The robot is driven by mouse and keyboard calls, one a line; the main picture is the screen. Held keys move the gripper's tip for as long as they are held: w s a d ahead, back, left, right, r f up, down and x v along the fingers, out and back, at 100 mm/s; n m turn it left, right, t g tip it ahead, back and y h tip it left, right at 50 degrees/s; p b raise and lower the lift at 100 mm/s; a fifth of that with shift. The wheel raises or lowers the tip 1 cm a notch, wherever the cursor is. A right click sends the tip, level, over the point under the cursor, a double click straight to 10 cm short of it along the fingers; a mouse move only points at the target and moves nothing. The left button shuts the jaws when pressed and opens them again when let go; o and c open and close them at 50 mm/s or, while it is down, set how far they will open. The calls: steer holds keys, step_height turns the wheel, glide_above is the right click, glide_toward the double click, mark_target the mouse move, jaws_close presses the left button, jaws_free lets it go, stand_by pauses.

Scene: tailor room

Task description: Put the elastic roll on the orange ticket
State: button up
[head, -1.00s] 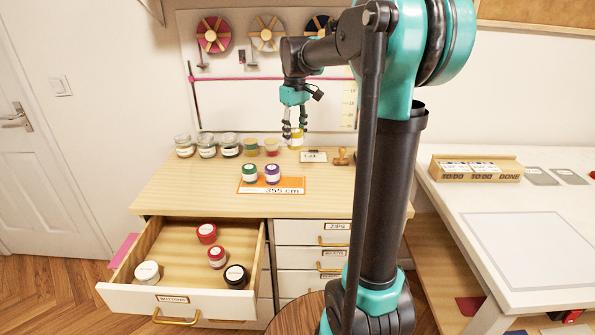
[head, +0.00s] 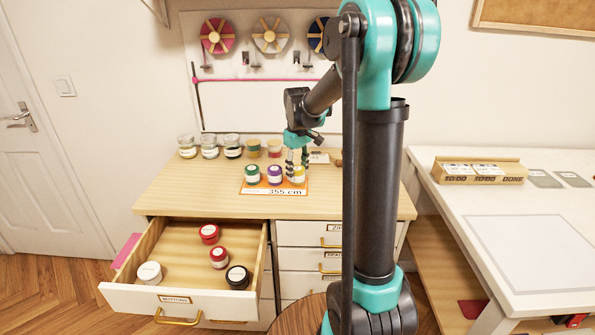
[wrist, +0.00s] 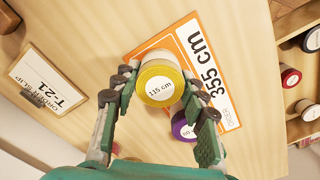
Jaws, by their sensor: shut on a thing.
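The orange ticket (head: 250,189), marked 355 cm, lies flat on the wooden top; it also shows in the wrist view (wrist: 207,70). A green roll (head: 252,174) and a purple roll (head: 274,174) stand upright on it. My gripper (head: 298,166) is shut on a yellow-topped elastic roll (head: 299,177). In the wrist view the fingers clasp its sides, and its label (wrist: 160,88) reads 115 cm. The held roll is upright at the ticket's right end, beside the purple roll. I cannot tell whether its base touches the ticket.
Several jars and rolls (head: 232,146) line the back of the top. A T-21 slip (wrist: 45,82) lies near the ticket. The open drawer (head: 190,262) below holds several lidded containers. The top's front left is clear. A white desk (head: 530,195) stands at right.

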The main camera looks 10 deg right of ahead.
mark_target(297, 168)
steer(key=shift+f, duration=0.15)
steer(key=o, duration=1.1)
step_height(297, 168, up, 12)
steer(key=shift+r, duration=0.2)
